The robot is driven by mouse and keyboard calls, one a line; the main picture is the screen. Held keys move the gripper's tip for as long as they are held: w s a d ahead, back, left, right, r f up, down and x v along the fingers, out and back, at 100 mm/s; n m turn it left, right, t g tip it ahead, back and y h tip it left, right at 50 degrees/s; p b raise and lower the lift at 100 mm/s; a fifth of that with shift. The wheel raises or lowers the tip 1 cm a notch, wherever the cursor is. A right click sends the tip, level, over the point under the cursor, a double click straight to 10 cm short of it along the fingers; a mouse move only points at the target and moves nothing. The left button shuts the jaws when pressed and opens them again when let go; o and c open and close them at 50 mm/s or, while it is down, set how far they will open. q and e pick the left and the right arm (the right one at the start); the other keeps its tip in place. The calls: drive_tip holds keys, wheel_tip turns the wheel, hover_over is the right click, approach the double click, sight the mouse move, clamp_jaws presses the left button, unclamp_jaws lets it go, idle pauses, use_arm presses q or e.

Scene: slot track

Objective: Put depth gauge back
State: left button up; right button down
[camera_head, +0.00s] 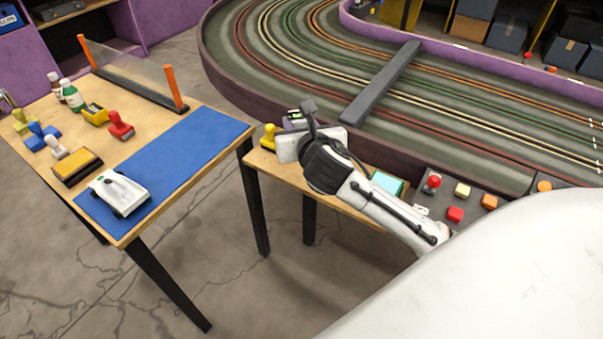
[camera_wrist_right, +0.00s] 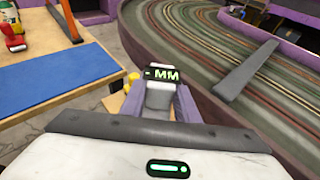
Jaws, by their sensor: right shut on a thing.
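The depth gauge (camera_wrist_right: 162,78) has a dark display with green "MM" on a grey body. It also shows as a small dark and green top in the head view (camera_head: 295,114). My right gripper (camera_head: 294,126) is shut on it, with lilac fingers on both sides of the grey body in the right wrist view (camera_wrist_right: 158,102). The gauge is over or near the far edge of the small wooden table (camera_head: 345,197); its lower end is hidden, so I cannot tell whether it touches anything. My left gripper is not in view.
A yellow knobbed piece (camera_head: 268,137) is left of my right gripper. A cyan block (camera_head: 387,183) lies to the right. The track wall (camera_head: 400,160) runs just behind. The left table holds a blue mat (camera_head: 190,145), a white car (camera_head: 118,192) and stamps. A grey bridge (camera_head: 381,82) crosses the track.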

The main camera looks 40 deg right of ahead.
drive_tip(key=f, duration=0.2)
drive_tip(key=d+f+b, duration=0.1)
drive_tip(key=f, duration=0.1)
drive_tip(key=w+f+b, duration=0.1)
drive_tip(key=f, duration=0.2)
drive_tip(key=shift+d, duration=0.2)
wheel_tip(320, 180, down, 4)
drive_tip(key=shift+s+r+b, duration=0.1)
drive_tip(key=shift+r+b, duration=0.05)
drive_tip(key=shift+b, duration=0.55)
drive_tip(key=shift+r, duration=0.15)
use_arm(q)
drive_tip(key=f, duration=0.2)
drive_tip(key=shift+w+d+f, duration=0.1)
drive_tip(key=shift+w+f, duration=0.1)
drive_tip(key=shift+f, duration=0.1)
use_arm(e)
drive_tip(key=c, duration=1.4)
unclamp_jaws()
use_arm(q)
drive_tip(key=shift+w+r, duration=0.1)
use_arm(e)
drive_tip(key=shift+o, duration=0.2)
